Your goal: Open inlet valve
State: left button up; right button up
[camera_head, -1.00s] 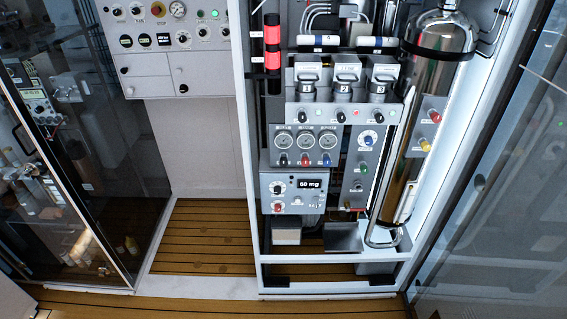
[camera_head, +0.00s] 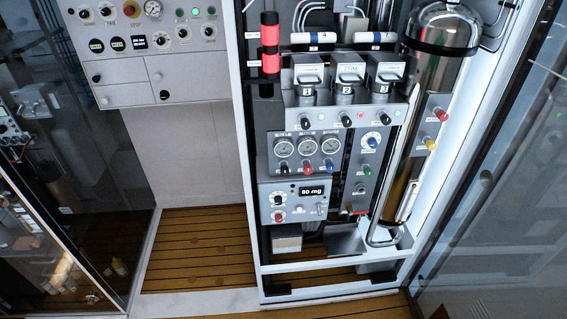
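The fill panel (camera_head: 287,170) stands in an open white-framed cabinet, right of centre in the head view. It carries three round gauges with a black, a red and a blue knob (camera_head: 329,164) below them. A green knob (camera_head: 367,170) sits on the narrow plate to their right. A red knob (camera_head: 440,114) and a yellow knob (camera_head: 430,144) are on the strip at the right. The labels are too small to read, so I cannot tell which one is the inlet valve. Neither of my grippers is in view.
A steel cylinder (camera_head: 408,150) stands between the panel and the right strip. Glass doors (camera_head: 500,190) flank the cabinet at the right and far left. A control box (camera_head: 160,75) hangs on the wall at the left. Bare slatted floor (camera_head: 200,250) lies below it.

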aim_at(285, 170)
jog(key=i+j+z, duration=0.4)
jog(key=j+z, duration=0.15)
jog(key=j, duration=0.15)
jog(key=i+j+z, duration=0.25)
jog(key=j, duration=0.15)
jog(key=j+z, duration=0.3)
jog(key=j, duration=0.15)
jog(key=i+j+z, duration=0.1)
jog(key=j+z, duration=0.15)
jog(key=j, duration=0.25)
jog(key=j+z, duration=0.3)
jog(key=j, duration=0.15)
